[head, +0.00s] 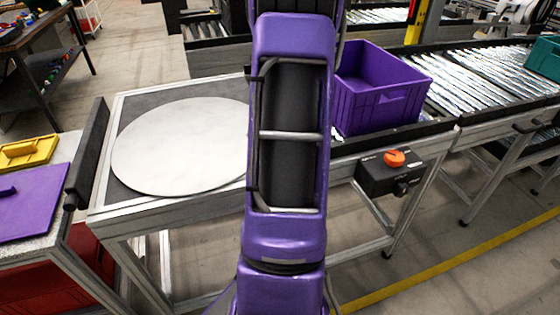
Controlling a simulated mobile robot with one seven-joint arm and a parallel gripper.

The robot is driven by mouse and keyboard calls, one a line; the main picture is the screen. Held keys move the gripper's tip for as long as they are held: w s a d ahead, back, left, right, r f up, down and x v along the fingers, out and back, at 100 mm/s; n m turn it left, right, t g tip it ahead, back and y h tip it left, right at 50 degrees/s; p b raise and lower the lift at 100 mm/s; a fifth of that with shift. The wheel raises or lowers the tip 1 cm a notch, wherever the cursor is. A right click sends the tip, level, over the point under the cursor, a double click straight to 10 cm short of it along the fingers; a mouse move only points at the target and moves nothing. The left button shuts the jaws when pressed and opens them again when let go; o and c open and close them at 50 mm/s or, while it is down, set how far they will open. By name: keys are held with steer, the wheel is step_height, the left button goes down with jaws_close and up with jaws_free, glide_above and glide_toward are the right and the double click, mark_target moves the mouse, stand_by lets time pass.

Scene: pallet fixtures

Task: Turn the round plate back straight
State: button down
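The round plate (178,148) is a flat, pale grey-white disc on the dark top of a metal-framed table (118,187), left of the middle in the head view. Its right edge is hidden behind my purple arm. No mark on the plate shows which way it is turned. My arm stands upright across the middle of the view, in front of the table. My gripper is not in view, so I cannot see its fingers or whether it touches anything.
A purple crate (368,112) sits at the start of a roller conveyor (480,80) on the right. A control box with an orange button (395,158) is mounted below it. A side table at left holds a purple panel (30,200) and a yellow tray (28,152).

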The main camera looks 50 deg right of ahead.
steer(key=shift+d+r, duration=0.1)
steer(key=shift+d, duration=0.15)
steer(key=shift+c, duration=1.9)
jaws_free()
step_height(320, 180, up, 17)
steer(key=p, duration=0.1)
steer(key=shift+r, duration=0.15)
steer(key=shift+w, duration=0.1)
